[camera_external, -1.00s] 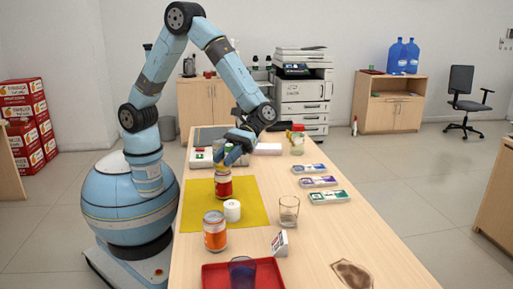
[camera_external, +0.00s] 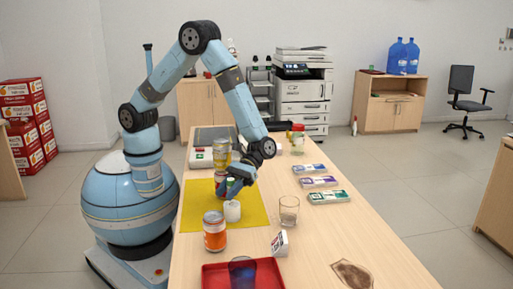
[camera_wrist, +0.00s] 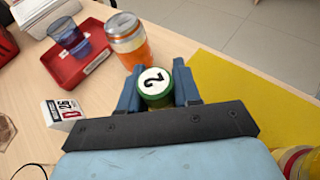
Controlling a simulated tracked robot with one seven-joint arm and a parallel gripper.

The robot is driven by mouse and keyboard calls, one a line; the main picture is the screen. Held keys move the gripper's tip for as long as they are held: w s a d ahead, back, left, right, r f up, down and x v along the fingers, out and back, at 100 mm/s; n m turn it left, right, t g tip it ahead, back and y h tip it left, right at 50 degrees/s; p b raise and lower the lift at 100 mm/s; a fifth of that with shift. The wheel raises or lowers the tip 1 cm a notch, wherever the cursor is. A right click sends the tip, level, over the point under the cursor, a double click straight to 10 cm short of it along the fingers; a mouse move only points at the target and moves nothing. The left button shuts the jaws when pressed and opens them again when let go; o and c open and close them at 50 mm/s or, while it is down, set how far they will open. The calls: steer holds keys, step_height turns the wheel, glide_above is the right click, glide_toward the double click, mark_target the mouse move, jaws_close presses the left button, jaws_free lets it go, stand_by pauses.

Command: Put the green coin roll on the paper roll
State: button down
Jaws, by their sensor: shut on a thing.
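My gripper (camera_external: 233,189) is shut on the green coin roll (camera_wrist: 155,101), which stands between its two fingers in the wrist view, its white end marked with a 2 facing the camera. The white paper roll (camera_external: 232,212) stands upright on the yellow mat (camera_external: 197,218). In the external view my gripper is directly above the paper roll. I cannot tell whether the coin roll touches it. The paper roll is hidden in the wrist view.
An orange jar (camera_external: 215,232) stands in front of the paper roll, and stacked cans (camera_external: 221,150) stand behind it. A glass (camera_external: 289,210) is to the right. A red tray (camera_external: 215,279) with a blue cup (camera_external: 242,272) and a small calendar block (camera_external: 280,243) are nearer the front.

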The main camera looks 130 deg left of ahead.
mark_target(228, 206)
steer(key=shift+f, duration=1.55)
steer(key=shift+f, duration=0.1)
steer(key=c, duration=0.8)
jaws_free()
steer(key=v, duration=1.2)
steer(key=shift+o, duration=0.2)
